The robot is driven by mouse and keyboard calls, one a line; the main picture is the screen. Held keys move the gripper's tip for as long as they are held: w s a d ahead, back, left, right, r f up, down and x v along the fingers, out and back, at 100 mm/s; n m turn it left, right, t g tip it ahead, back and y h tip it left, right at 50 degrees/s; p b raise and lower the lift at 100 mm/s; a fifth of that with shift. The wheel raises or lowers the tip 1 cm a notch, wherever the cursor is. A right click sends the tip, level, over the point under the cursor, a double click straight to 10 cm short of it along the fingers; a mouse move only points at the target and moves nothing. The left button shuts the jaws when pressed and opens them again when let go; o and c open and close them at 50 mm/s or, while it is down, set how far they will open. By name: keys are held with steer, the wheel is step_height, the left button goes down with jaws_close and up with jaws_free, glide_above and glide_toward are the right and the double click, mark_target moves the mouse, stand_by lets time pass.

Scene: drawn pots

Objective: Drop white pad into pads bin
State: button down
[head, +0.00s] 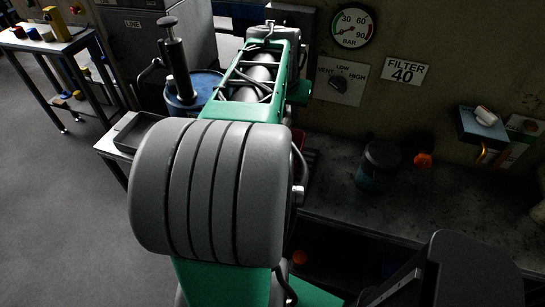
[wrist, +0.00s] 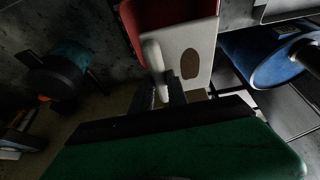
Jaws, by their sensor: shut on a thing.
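In the wrist view, my gripper (wrist: 167,96) is shut on the white pad (wrist: 152,54). The pad shows as a narrow, pale, rounded shape that sticks out past the dark fingers. Beyond it is a red bin (wrist: 160,12) with a white front panel (wrist: 202,42) that bears a brown oval. The pad overlaps the left part of this panel in the picture; I cannot tell whether they touch. I cannot confirm that this is the pads bin. In the head view, my arm hides the gripper and the pad, and only a sliver of red shows beside it.
A blue drum (head: 192,92) with a pump stands behind my arm; it also shows in the wrist view (wrist: 262,55). A dark teal-based pot (head: 377,166) stands on the bench (head: 440,212). A side table (head: 45,44) stands far left.

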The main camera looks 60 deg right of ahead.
step_height(320, 180, down, 3)
steer(key=shift+r+b, duration=0.15)
steer(key=shift+b, duration=0.35)
steer(key=c, duration=1.2)
jaws_free()
steer(key=shift+c, duration=0.2)
steer(key=shift+r, duration=0.1)
steer(key=v, duration=0.7)
steer(key=shift+a+r, duration=0.2)
steer(key=shift+r, duration=0.15)
